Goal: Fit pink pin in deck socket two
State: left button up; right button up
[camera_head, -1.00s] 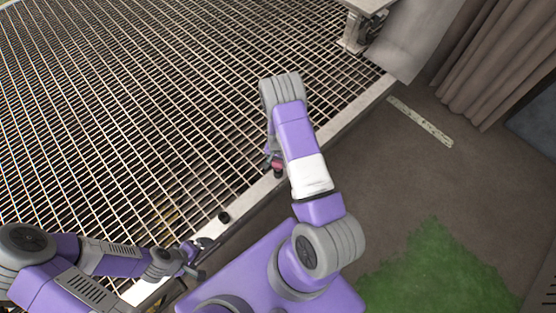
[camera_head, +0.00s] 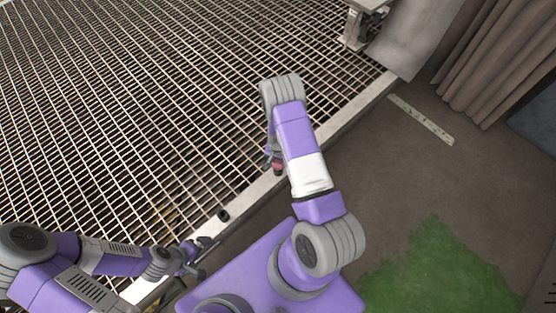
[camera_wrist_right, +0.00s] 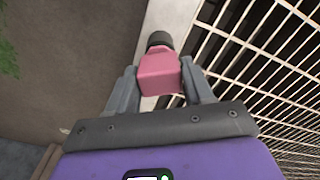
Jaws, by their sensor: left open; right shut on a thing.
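The pink pin (camera_wrist_right: 159,74) is a blocky pink piece between the fingers of my right gripper (camera_wrist_right: 159,82), which is shut on it. A dark round socket (camera_wrist_right: 158,40) shows just beyond the pin on the pale deck edge; I cannot tell whether the pin is inside it. In the head view the pink pin (camera_head: 277,168) is a small patch beside my right forearm, above the deck edge, and my right gripper is mostly hidden there. Another dark round socket (camera_head: 223,215) sits further left along the edge. My left gripper (camera_head: 205,257) is open and empty near the edge, lower left.
A metal grating deck (camera_head: 130,110) fills the left and upper area, bordered by a pale edge strip (camera_head: 335,123). A metal bracket (camera_head: 352,32) stands at its far corner. Brown floor with a green patch (camera_head: 440,275), a pale strip (camera_head: 421,120) and a curtain (camera_head: 495,60) lie right.

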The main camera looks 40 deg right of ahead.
jog(key=shift+f, duration=0.55)
jog(key=o, duration=1.2)
jog(key=shift+o, duration=0.2)
jog(key=shift+r, duration=0.15)
notch_tip(320, 180, up, 7)
jog(key=p, duration=0.2)
jog(key=shift+r+p, duration=0.2)
jog(key=shift+p, duration=0.15)
